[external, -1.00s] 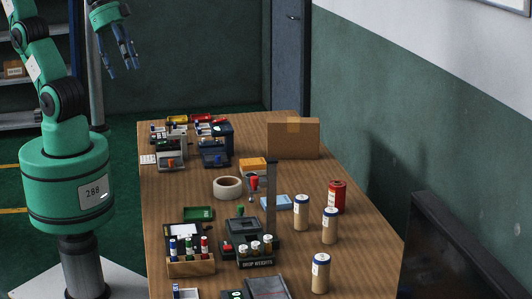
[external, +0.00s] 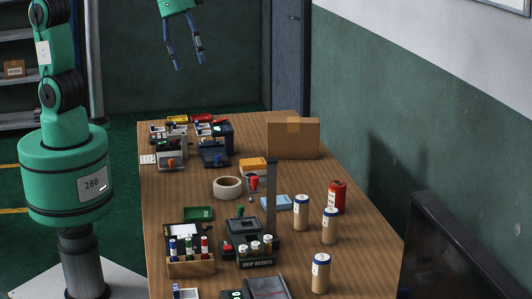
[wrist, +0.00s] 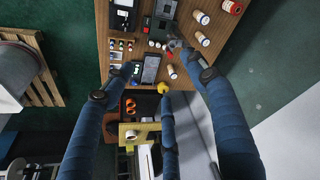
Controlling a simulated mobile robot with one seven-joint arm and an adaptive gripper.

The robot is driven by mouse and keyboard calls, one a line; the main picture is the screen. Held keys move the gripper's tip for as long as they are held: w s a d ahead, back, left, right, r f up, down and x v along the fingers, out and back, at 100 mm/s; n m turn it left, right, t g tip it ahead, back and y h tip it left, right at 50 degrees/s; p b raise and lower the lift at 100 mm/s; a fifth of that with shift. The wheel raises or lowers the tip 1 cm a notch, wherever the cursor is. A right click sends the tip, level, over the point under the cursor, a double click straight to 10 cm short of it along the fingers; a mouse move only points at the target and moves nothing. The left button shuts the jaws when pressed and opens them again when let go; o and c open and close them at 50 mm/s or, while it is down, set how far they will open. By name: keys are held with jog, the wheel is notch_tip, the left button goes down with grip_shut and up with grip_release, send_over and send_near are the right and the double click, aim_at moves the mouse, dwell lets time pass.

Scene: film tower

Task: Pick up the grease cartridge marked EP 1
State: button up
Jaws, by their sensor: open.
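Three cream cylinders with dark-blue bands, which look like grease cartridges, stand upright on the right side of the table: a far one (external: 301,213), a middle one (external: 330,226) and a near one (external: 320,274). Their markings are too small to read, so I cannot tell which is EP 1. They also show in the wrist view, where one (wrist: 202,39) lies beyond my fingers. My gripper (external: 189,65) is open and empty, high above the table's far left end, well apart from the cylinders. Its blue fingers spread wide in the wrist view (wrist: 160,90).
A red can (external: 337,197) stands behind the cylinders. A thin upright post (external: 271,200) rises left of them, near the drop-weights block (external: 257,262). A tape roll (external: 228,187) and cardboard box (external: 293,139) are farther back.

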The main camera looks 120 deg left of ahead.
jog(key=w+a+f+n+g+p, duration=0.1)
jog(key=w+a+f, duration=0.1)
jog(key=w, duration=0.4)
jog(key=w+a+f+p, duration=0.1)
jog(key=w+a+f, duration=0.1)
jog(key=w, duration=0.4)
jog(key=n+g+p, duration=0.3)
jog(key=p, duration=0.1)
send_over(331, 210)
notch_tip(331, 210, down, 31)
jog(key=shift+s+d+r, duration=0.1)
jog(key=shift+r, duration=0.05)
jog(key=shift+f, duration=0.35)
jog(key=shift+f+b, duration=0.3)
jog(key=shift+f, duration=4)
jog(key=shift+f, duration=0.1)
